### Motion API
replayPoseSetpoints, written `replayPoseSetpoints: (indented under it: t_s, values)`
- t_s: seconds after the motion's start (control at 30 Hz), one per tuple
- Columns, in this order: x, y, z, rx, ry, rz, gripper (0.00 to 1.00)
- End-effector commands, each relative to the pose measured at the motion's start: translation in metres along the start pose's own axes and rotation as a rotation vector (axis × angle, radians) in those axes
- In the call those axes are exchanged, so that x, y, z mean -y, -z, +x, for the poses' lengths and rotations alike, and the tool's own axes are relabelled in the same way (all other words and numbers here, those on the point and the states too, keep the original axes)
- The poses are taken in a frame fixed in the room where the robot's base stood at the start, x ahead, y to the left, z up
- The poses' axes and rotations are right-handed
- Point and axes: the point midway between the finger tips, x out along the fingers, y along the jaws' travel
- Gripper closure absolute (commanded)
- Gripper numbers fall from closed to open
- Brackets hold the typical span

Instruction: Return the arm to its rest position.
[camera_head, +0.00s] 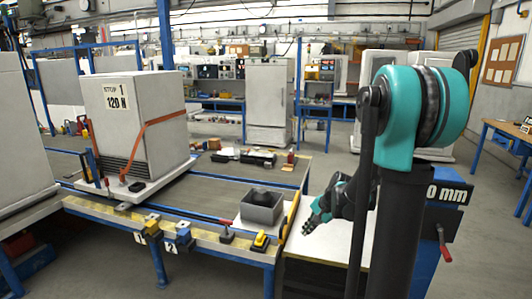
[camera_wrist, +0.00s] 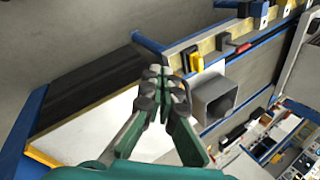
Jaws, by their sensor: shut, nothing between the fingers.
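My gripper (camera_head: 314,222) is at the right of the workbench in the head view, above a white board (camera_head: 332,240). In the wrist view my gripper (camera_wrist: 163,80) points away from the camera with its fingers together and nothing between them. The teal and black joint of my arm stands large at the right of the head view and hides part of the scene behind it.
A grey open box (camera_head: 262,207) stands left of my gripper; it also shows in the wrist view (camera_wrist: 214,100). A yellow block (camera_head: 261,241) and a red-handled lever (camera_head: 227,232) sit on the front rail. A white cabinet (camera_head: 140,120) marked "120 N" stands at the left.

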Motion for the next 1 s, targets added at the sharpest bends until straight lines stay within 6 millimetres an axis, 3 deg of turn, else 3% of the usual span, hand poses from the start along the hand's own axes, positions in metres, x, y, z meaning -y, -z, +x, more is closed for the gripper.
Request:
replayPoseSetpoints:
  t_s: [0.03, 0.3, 0.6, 0.8, 1.0]
  values:
    - [-0.011, -0.014, -0.007, -0.021, -0.018, -0.06, 1.0]
    - [-0.076, -0.069, -0.036, -0.129, -0.131, -0.399, 1.0]
    - [-0.15, -0.112, -0.05, -0.213, -0.266, -0.746, 1.0]
    - [-0.173, -0.122, -0.052, -0.234, -0.313, -0.854, 1.0]
    - [-0.175, -0.122, -0.052, -0.236, -0.318, -0.865, 1.0]
